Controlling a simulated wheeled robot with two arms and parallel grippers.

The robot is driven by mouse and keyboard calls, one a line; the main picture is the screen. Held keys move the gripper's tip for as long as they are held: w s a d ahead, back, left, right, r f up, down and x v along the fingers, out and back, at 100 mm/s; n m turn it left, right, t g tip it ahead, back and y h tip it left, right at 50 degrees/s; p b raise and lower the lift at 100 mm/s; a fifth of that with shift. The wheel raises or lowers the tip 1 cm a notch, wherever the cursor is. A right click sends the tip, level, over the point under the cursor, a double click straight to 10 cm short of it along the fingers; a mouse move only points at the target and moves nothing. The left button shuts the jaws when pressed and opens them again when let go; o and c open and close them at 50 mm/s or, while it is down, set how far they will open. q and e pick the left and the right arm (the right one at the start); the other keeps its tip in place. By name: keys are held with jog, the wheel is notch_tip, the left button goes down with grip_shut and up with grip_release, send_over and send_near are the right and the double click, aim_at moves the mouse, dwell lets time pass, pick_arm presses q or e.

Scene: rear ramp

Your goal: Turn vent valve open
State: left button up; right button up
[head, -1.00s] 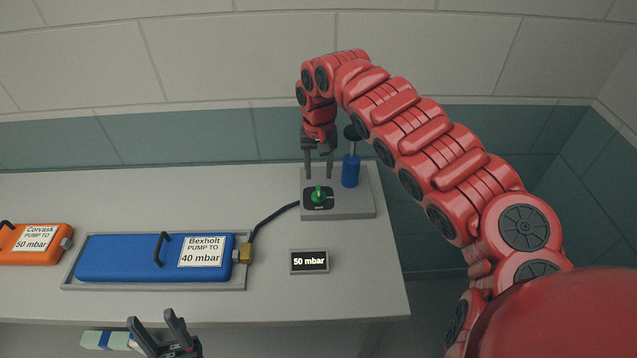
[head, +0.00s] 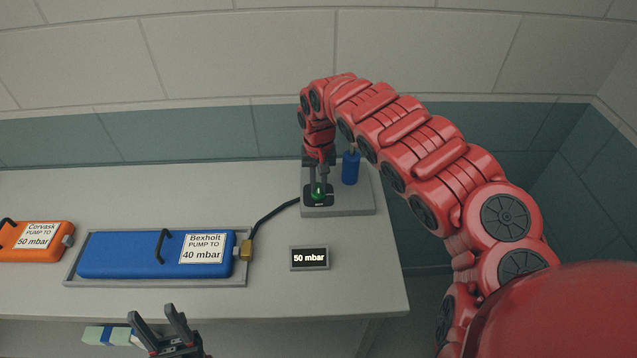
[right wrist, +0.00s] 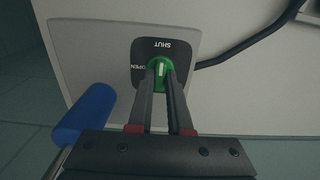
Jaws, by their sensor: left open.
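The vent valve is a green knob (head: 318,194) on a dark plate, set on the grey pump block. In the right wrist view the green knob (right wrist: 159,68) has a white mark pointing toward the word SHUT; the word OPEN is at the left of the plate. My right gripper (head: 318,186) has come down over the knob. Its fingertips (right wrist: 161,73) are shut on the knob's grip, one on each side. My left gripper (head: 160,322) is open and empty at the bottom, near the table's front edge.
A display (head: 310,258) reads 50 mbar. A blue Bexholt bag (head: 120,255) lies in a grey tray (head: 155,284), joined by a black hose (head: 270,222) to the block. A blue cylinder (head: 350,168) stands close beside my right gripper. An orange Corvask bag (head: 35,250) lies at left.

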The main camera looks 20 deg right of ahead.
grip_shut()
